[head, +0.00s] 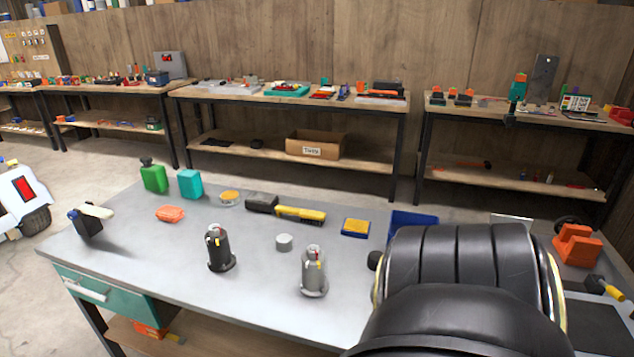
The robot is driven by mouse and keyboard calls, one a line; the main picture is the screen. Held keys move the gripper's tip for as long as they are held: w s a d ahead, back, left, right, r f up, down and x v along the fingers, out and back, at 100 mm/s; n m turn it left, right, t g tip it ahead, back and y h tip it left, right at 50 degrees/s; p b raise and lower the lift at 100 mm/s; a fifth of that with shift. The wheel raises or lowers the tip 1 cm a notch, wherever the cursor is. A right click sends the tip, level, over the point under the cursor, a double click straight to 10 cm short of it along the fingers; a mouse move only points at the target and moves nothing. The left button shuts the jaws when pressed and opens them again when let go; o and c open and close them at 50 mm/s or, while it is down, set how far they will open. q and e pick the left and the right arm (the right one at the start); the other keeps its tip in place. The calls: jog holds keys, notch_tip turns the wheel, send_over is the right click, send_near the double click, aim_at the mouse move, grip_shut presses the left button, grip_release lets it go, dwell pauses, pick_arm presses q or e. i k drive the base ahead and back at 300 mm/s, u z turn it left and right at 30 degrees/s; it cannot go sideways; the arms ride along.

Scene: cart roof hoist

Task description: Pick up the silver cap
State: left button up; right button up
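A small silver cap (284,242), a short round cylinder, stands on the grey tabletop (160,245) near the middle of the head view. It is apart from the things around it. A taller silver fitting (314,272) with a wide round base stands just to its front right. A similar black fitting (218,250) stands to its left. No gripper shows in this view. Large black rounded links that look like my own arm fill the lower right and hide that part of the table.
Behind the cap lie a yellow-and-black tool (300,214), a yellow-and-blue block (355,228) and a blue bin (412,222). A green can (154,178), a teal block (190,183) and an orange piece (170,214) stand back left. The table's front left is mostly clear.

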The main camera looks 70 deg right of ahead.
aim_at(284, 240)
jog(key=u, duration=0.05)
jog(key=k, duration=0.2)
jog(key=z, duration=1.1)
